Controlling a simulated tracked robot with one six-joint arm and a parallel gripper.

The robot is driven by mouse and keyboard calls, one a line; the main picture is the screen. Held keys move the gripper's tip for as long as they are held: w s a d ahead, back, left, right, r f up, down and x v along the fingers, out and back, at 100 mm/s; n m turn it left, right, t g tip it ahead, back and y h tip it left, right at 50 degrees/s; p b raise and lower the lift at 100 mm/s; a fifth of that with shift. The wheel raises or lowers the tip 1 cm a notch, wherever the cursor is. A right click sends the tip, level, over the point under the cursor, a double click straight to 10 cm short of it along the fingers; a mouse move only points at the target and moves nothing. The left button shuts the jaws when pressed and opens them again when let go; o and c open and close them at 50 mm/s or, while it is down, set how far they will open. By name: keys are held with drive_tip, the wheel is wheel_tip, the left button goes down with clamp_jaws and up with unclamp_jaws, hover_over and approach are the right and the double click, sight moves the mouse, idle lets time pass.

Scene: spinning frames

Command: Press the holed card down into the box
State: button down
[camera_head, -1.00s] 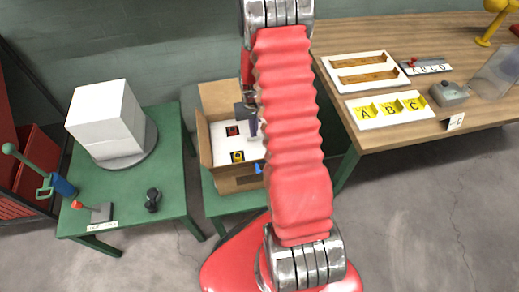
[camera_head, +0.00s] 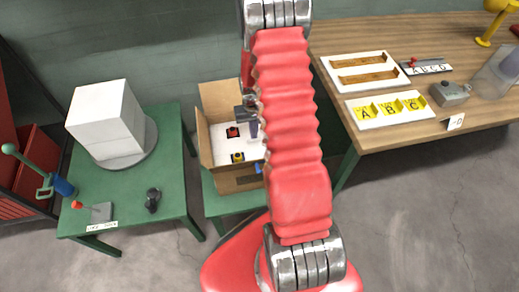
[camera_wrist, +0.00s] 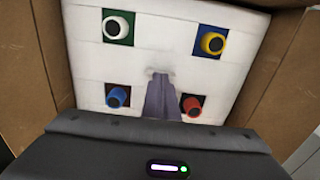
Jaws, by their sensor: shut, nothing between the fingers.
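The white holed card (camera_wrist: 145,55) lies inside the open cardboard box (camera_wrist: 285,75). In the head view the card (camera_head: 220,155) shows in the box (camera_head: 236,184), with the red and yellow cylinders visible. My arm hides the box's right part and most of my gripper.
The box stands on a green table (camera_head: 233,203) with its flaps up. A green table (camera_head: 168,200) at left holds a white block (camera_head: 105,120). A wooden workbench (camera_head: 440,60) at right holds a lettered tray (camera_head: 390,110) and a slotted tray (camera_head: 364,72).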

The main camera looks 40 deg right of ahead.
drive_tip(key=shift+r, duration=0.15)
wheel_tip(320, 180, up, 8)
idle(0.9)
idle(0.4)
drive_tip(key=s+a+r+n+t, duration=0.1)
drive_tip(key=s+a+r+t, duration=0.1)
drive_tip(key=s+a+r, duration=0.4)
drive_tip(key=s+a+r+n+t, duration=0.1)
drive_tip(key=s+a+r, duration=0.5)
drive_tip(key=r, duration=0.8)
drive_tip(key=s+a+r+n+t, duration=0.2)
drive_tip(key=s+a+r, duration=0.4)
drive_tip(key=a+r, duration=0.4)
drive_tip(key=shift+a+r+n+t, duration=0.3)
drive_tip(key=shift+a+n, duration=0.3)
drive_tip(key=shift+a, duration=0.1)
